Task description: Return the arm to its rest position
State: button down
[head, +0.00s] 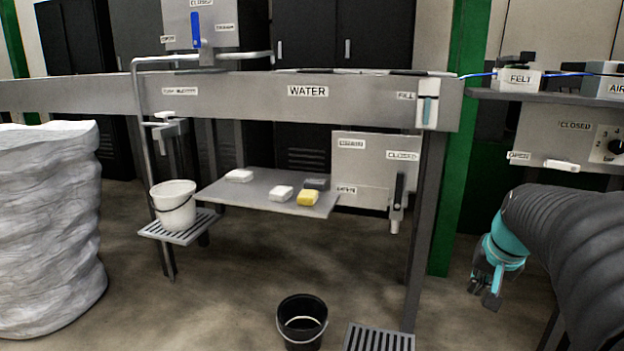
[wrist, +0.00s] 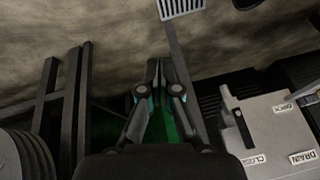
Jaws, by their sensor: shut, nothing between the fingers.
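My gripper (head: 487,284) hangs at the right of the head view, below the shelf with the FELT box, pointing down. Its teal wrist joint and dark fingers show; my dark ribbed arm covers the area to its right. In the wrist view my gripper (wrist: 158,75) has its two fingers together with nothing between them. It is in free air, apart from the bench frame and the floor grate (wrist: 181,8) beyond it.
The WATER bench (head: 250,95) fills the middle, with a leg and a green post (head: 456,200) left of my gripper. A black bucket (head: 302,322) and a grate (head: 378,338) are on the floor. A blue cable (head: 560,73) runs along the right shelf.

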jog(key=s+a+r+n+p, duration=0.1)
jog(key=s+a+n+p, duration=0.1)
jog(key=s+a, duration=0.6)
jog(key=s+a+n+y+p, duration=0.1)
jog(key=s+a+n, duration=0.3)
jog(key=s+a, duration=0.4)
jog(key=a+p, duration=0.1)
jog(key=a, duration=0.4)
jog(key=shift+s+r+n+t+p, duration=0.15)
jog(key=shift+r+n+t+p, duration=0.15)
jog(key=shift+r+n+p, duration=0.1)
